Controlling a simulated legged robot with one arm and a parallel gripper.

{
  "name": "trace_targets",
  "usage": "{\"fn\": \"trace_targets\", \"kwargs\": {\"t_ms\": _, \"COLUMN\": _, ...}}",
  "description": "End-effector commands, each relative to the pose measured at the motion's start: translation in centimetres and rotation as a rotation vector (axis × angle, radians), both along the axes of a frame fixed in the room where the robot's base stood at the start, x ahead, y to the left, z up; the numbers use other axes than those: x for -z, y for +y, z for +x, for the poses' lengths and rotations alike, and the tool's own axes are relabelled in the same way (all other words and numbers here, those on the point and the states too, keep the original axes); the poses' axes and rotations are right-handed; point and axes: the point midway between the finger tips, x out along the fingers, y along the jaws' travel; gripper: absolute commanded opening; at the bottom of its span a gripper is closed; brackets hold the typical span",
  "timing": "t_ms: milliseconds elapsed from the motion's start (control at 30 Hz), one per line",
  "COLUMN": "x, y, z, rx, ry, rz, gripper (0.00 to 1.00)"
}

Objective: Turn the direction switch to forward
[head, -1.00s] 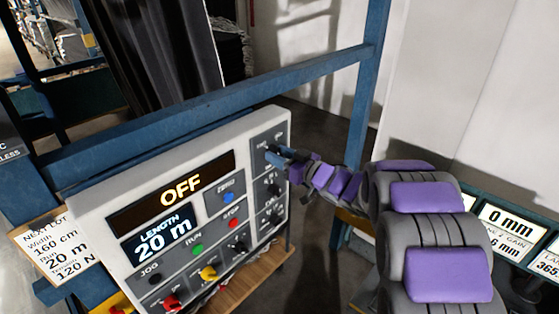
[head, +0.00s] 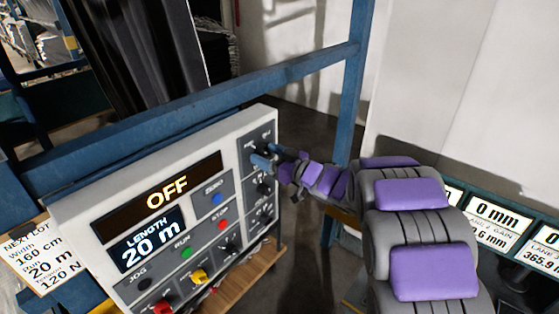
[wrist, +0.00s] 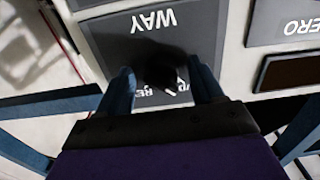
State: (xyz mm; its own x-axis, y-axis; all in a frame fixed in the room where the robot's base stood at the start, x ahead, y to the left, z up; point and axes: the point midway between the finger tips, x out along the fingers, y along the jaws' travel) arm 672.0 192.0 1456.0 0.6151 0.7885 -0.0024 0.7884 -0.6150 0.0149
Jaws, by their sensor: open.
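The white control panel (head: 82,223) stands tilted in the head view. A dark rotary switch knob (wrist: 163,68) sits on a grey plate in the wrist view. The word WAY shows upside down on the plate, with other lettering partly covered by the knob. My gripper (head: 264,157) is at the top of the panel's right-hand column, and its blue fingers (wrist: 163,88) are open, one on each side of the knob. I cannot tell whether they touch it. The knob's pointing direction is too dark to read.
Below my gripper are more dark knobs (head: 265,188). The OFF display (head: 160,192), blue ZERO button (head: 216,198), red STOP button (head: 222,225) and green RUN button (head: 186,252) lie to the left. A blue frame bar (head: 215,98) runs behind the panel's top.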

Motion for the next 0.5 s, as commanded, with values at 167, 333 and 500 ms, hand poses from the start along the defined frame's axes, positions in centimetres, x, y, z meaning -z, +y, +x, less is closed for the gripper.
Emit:
{"fn": "trace_targets", "kwargs": {"t_ms": 167, "x": 0.0, "y": -1.8, "z": -1.3, "rx": 0.005, "ry": 0.000, "rz": -0.001, "gripper": 0.67}}
{"fn": "trace_targets", "kwargs": {"t_ms": 333, "x": 0.1, "y": -4.7, "z": -3.5, "rx": 0.007, "ry": 0.000, "rz": -0.002, "gripper": 0.67}}
{"fn": "trace_targets", "kwargs": {"t_ms": 500, "x": 0.1, "y": -7.7, "z": -5.8, "rx": 0.007, "ry": 0.000, "rz": -0.002, "gripper": 0.67}}
